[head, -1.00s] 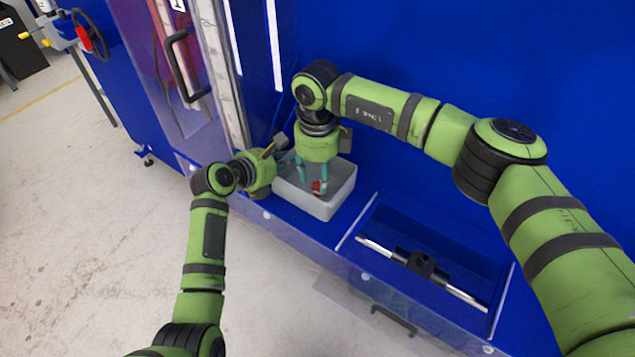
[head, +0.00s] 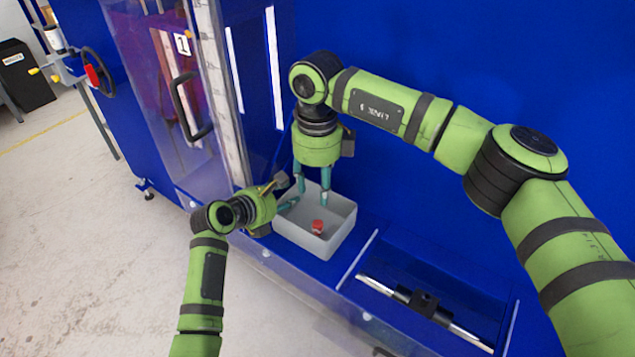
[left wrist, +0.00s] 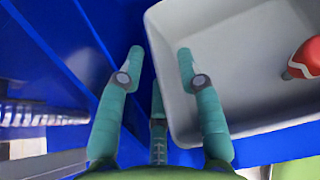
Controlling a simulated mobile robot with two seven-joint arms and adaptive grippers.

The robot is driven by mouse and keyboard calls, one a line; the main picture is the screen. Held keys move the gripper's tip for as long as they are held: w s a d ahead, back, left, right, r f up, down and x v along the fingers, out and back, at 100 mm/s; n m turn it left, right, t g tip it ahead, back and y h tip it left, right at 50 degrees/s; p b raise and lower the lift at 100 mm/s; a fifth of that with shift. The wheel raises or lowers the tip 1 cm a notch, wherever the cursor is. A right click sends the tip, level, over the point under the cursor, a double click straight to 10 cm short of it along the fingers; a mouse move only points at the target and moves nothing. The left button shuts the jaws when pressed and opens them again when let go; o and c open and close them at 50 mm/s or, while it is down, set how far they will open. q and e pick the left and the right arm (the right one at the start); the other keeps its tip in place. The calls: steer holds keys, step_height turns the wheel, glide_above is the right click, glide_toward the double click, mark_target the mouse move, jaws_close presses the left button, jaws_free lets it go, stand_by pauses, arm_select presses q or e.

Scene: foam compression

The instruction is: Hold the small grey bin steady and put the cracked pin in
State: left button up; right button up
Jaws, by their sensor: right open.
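The small grey bin (head: 335,240) stands on the blue ledge, and its wall and floor also show in the left wrist view (left wrist: 240,75). The cracked pin (head: 317,227), red with a white band, lies inside on the bin's floor. It is partly cut off at the right edge of the left wrist view (left wrist: 305,60). My right gripper (head: 312,198) points down above the bin, open and empty, its fingertips clear of the pin. My left gripper (left wrist: 158,58) straddles the bin's near-left wall, one finger outside and one inside, with gaps showing between fingers and wall.
A recessed blue tray with a silver bar and black block (head: 424,302) lies right of the bin. A blue wall rises behind. A clear door with a black handle (head: 187,105) stands at left.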

arm_select(q)
steer(key=v, duration=1.2)
